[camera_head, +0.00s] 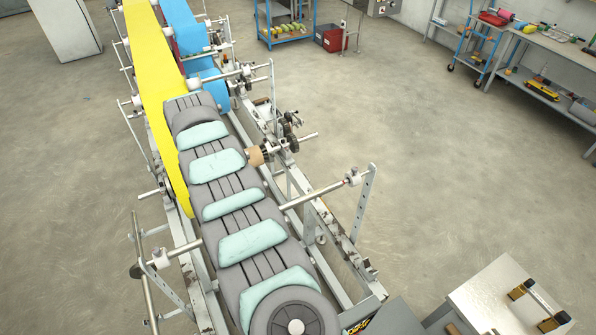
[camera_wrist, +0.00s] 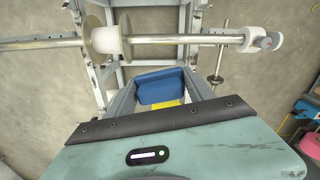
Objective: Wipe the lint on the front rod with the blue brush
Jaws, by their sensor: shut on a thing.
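In the wrist view my gripper (camera_wrist: 163,98) is shut on the blue brush (camera_wrist: 158,84), which sits between its two grey fingers. A small yellow patch shows just below the blue; I cannot tell whether it belongs to the brush. A metal rod (camera_wrist: 188,40) crosses beyond the brush, apart from it in the picture. The rod carries a pale roll (camera_wrist: 112,47) between discs at left and a white collar at right. I cannot make out lint, nor tell whether this is the front rod. In the head view my arm hides the gripper and brush.
In the head view a long machine frame carries several cross rods, including one at right (camera_head: 318,190), and upright posts (camera_head: 366,200). A yellow web (camera_head: 152,70) and a blue web (camera_head: 183,25) run at the far end. A pale table (camera_head: 495,295) stands at lower right. The floor at right is open.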

